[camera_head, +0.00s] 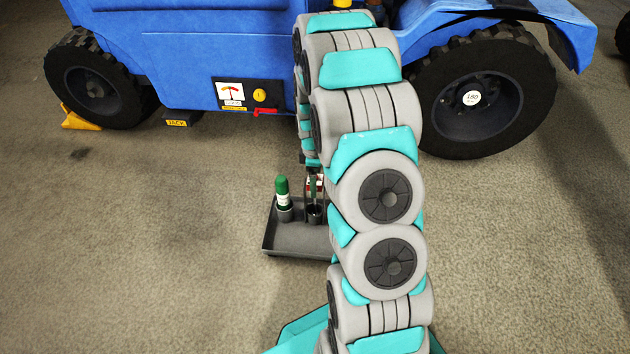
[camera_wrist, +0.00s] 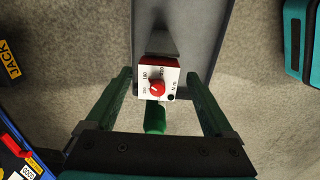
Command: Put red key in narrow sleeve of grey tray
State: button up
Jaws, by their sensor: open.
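The red key (camera_wrist: 158,78) has a red top, a white face with numbers and a red knob. It stands between my gripper's (camera_wrist: 159,80) two green fingers in the wrist view, with gaps on both sides; my gripper is open. In the head view the key (camera_head: 316,183) is partly hidden by my arm and appears upright above a dark narrow sleeve (camera_head: 314,214) of the grey tray (camera_head: 298,240). How deep it sits is hidden. The tray also shows beyond the key in the wrist view (camera_wrist: 205,35).
A green-capped item (camera_head: 281,191) stands in the tray's left holder. A blue vehicle (camera_head: 200,50) with large black wheels is behind the tray. A yellow wedge (camera_head: 80,120) lies by the left wheel. The floor left of and before the tray is clear.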

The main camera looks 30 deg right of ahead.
jog(key=s+a+r+m, duration=0.1)
jog(key=s+a+r, duration=0.1)
jog(key=r, duration=0.6)
jog(key=s+a+r+m, duration=0.1)
jog(key=s+a+r, duration=0.1)
jog(key=r, duration=0.6)
jog(key=s+a+r+m, duration=0.3)
jog(key=s, duration=0.6)
jog(key=s+a+r+m+g, duration=0.1)
jog(key=s+a+r+m, duration=0.2)
jog(key=s, duration=0.7)
jog(key=s+a+r+m, duration=0.3)
jog(key=s+a+r, duration=0.1)
jog(key=s, duration=0.6)
jog(key=shift+a+g+p, duration=0.4)
jog(key=shift+a, duration=0.15)
notch_tip(320, 180, up, 7)
jog(key=p, duration=0.7)
